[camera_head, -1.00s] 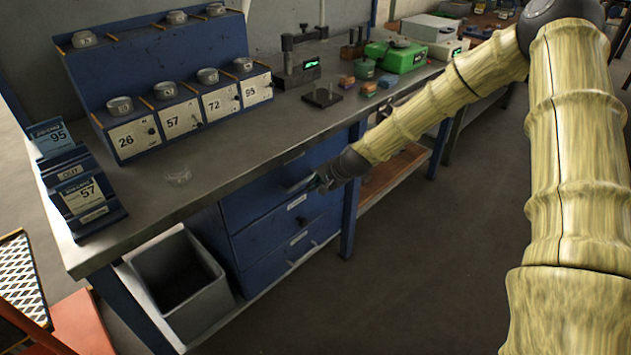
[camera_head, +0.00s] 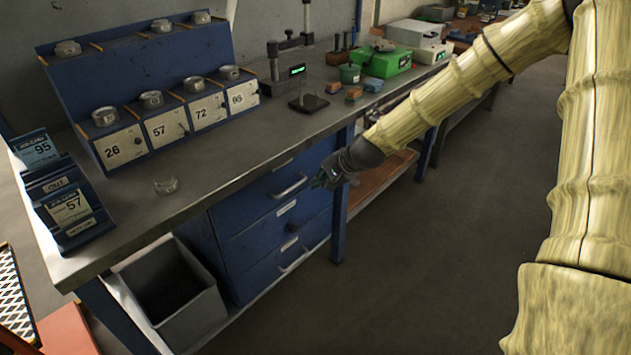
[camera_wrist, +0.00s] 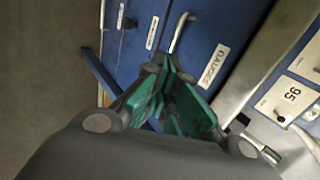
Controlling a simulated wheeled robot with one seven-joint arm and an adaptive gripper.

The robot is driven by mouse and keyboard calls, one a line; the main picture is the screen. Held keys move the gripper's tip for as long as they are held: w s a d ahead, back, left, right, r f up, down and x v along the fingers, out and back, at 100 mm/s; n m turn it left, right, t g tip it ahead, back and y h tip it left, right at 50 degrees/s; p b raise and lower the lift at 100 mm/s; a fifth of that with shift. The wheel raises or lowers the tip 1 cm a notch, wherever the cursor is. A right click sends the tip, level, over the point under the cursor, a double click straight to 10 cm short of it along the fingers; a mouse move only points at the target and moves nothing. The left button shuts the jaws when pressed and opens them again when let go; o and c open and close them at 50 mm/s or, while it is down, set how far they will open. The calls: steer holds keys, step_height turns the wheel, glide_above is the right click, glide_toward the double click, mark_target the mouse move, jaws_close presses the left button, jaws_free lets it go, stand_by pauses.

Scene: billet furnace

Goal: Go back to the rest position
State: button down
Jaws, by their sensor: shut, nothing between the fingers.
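My gripper (camera_head: 322,181) is in front of the blue drawer unit, at about the height of the top drawer and below the bench top's edge. It is empty. In the wrist view my gripper (camera_wrist: 167,68) shows green finger pads coming together at the tips, in front of the blue drawers (camera_wrist: 150,30) and a drawer handle. The arm reaches in from the upper right in the head view. The top drawer (camera_head: 262,205) looks shut, and its handle (camera_head: 290,187) is clear of the fingers.
The grey bench (camera_head: 215,158) holds a blue rack (camera_head: 140,75) with numbered boxes, a card holder (camera_head: 66,205), a small clear ring (camera_head: 166,185) and a gauge stand (camera_head: 309,102). A grey bin (camera_head: 172,295) stands below. The floor (camera_head: 430,270) at right is clear.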

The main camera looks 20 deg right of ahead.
steer(key=shift+s+d+r, duration=0.1)
steer(key=s+a+f+n+g+h+p, duration=0.1)
steer(key=s+a+f+n+g+p, duration=0.2)
steer(key=s+f, duration=0.8)
steer(key=s+a+f+n+g+p, duration=0.1)
steer(key=s+a+f+n, duration=0.1)
steer(key=s, duration=0.9)
steer(key=s+a+f+n+g+h, duration=0.1)
steer(key=s+a+f+n+g, duration=0.1)
steer(key=s+f, duration=0.5)
steer(key=s+a+f+n+g+h+p, duration=0.1)
steer(key=s+a+f+n, duration=0.3)
steer(key=s, duration=1.1)
steer(key=shift+f+n+g+p, duration=0.35)
steer(key=shift+f+n, duration=0.2)
steer(key=shift+n, duration=0.45)
